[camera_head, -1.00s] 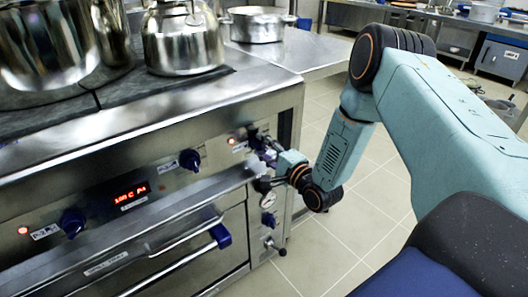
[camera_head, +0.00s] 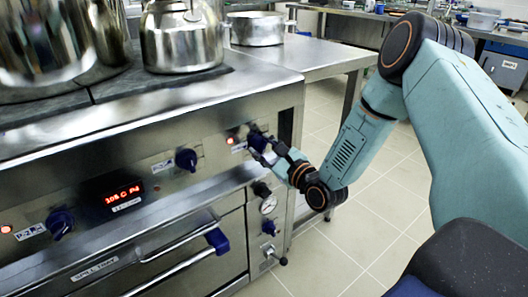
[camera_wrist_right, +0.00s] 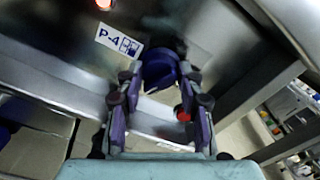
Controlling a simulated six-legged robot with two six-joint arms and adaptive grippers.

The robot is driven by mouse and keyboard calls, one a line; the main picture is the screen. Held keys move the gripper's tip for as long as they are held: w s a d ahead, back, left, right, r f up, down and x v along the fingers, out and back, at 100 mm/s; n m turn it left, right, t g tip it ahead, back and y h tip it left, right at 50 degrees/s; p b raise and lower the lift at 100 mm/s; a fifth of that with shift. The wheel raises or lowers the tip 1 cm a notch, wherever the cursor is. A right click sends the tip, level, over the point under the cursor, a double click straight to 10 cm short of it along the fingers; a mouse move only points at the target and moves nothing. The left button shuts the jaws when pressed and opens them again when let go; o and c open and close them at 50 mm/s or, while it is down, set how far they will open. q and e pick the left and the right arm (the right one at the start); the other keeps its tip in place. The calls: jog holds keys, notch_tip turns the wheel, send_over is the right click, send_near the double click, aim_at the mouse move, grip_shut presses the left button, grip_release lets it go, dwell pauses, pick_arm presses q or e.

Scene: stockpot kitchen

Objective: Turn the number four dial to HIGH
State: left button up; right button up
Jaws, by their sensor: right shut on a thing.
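The number four dial (camera_wrist_right: 160,68) is a dark blue knob beside a white label reading P-4 (camera_wrist_right: 118,40) in the right wrist view. In the head view the dial (camera_head: 257,138) is at the right end of the stove's front panel. My right gripper (camera_wrist_right: 161,84) has its two fingers on either side of the dial and is shut on it. In the head view the gripper (camera_head: 264,148) partly covers the dial. The dial's pointer and its HIGH mark cannot be made out. My left gripper is not in view.
A gauge (camera_head: 268,203) sits below the dial. A kettle (camera_head: 183,40) and pots stand on top. Floor is clear at right.

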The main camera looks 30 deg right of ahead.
jog(key=shift+f+m, duration=0.1)
jog(key=shift+m, duration=1.5)
jog(key=o, duration=1.2)
jog(key=shift+s, duration=0.1)
jog(key=shift+s+d, duration=0.15)
jog(key=shift+s, duration=1.7)
jog(key=shift+s+d, duration=0.15)
jog(key=shift+s, duration=1.65)
